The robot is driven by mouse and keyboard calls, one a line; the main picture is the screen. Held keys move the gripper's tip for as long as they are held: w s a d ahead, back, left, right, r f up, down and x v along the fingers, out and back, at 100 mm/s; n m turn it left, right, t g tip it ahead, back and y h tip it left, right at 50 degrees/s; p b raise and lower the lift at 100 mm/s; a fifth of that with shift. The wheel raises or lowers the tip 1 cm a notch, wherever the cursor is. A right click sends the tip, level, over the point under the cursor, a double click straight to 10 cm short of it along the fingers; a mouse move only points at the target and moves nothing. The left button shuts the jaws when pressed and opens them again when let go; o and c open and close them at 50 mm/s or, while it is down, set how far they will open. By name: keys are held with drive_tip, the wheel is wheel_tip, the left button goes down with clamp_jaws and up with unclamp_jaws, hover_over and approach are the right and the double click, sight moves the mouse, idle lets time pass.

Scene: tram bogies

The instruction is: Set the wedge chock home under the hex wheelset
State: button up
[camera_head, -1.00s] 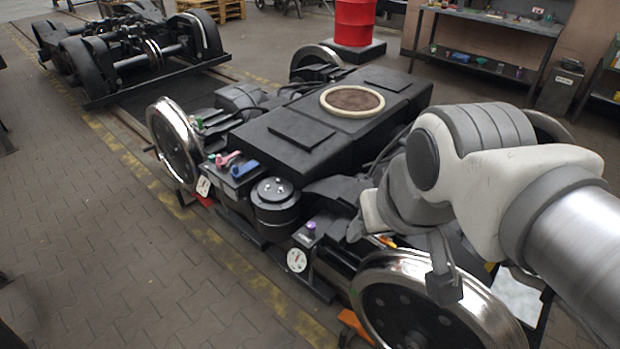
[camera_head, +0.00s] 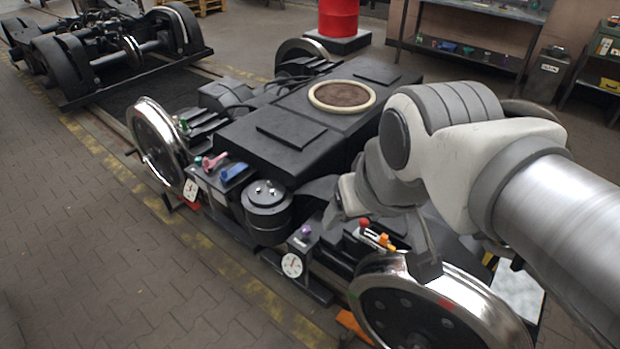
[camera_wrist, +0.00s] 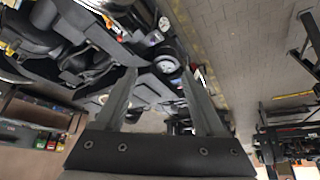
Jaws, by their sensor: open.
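The bogie's near polished wheel (camera_head: 478,290) stands at the lower right of the head view, with red and green marks on its rim. An orange wedge-like piece (camera_head: 354,326) lies on the floor by its left side, partly hidden by the wheel. A second polished wheel (camera_head: 139,118) stands at the far left end, with a small orange-red piece (camera_head: 193,204) low beside it. I cannot tell which wheelset is the hex one. My gripper (camera_head: 380,245) is open and empty above the bogie's near end; its spread fingers also show in the wrist view (camera_wrist: 158,72).
Red and orange knobs (camera_head: 385,241) sit on the bogie below my gripper. A purple knob (camera_head: 305,231), a white dial (camera_head: 291,265) and pink and blue levers (camera_head: 233,172) line its side. Another bogie (camera_head: 110,50) stands at the back left. The left floor is clear.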

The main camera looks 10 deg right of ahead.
drive_tip(key=w+d+f+n+g+b, duration=0.25)
drive_tip(key=w+f+n+b, duration=0.4)
drive_tip(key=w+f, duration=0.95)
drive_tip(key=w+d+f+n+b, duration=0.1)
drive_tip(key=w+d+f+b, duration=0.2)
drive_tip(key=f, duration=0.6)
drive_tip(key=w+d+f+b, duration=0.1)
drive_tip(key=w+f+b, duration=0.35)
drive_tip(key=f, duration=0.55)
drive_tip(key=s+d+f+n+g+b, duration=0.1)
drive_tip(key=d+f+n+b, duration=0.1)
drive_tip(key=f, duration=1.4)
drive_tip(key=s+d+f+n+g+b, duration=0.1)
drive_tip(key=f+b, duration=0.3)
drive_tip(key=f, duration=1.2)
drive_tip(key=s+d+f+n+g+b, duration=0.1)
drive_tip(key=s+d+f+n+b, duration=0.2)
drive_tip(key=f, duration=1.3)
drive_tip(key=shift+s+f+n, duration=0.2)
drive_tip(key=shift+n, duration=0.25)
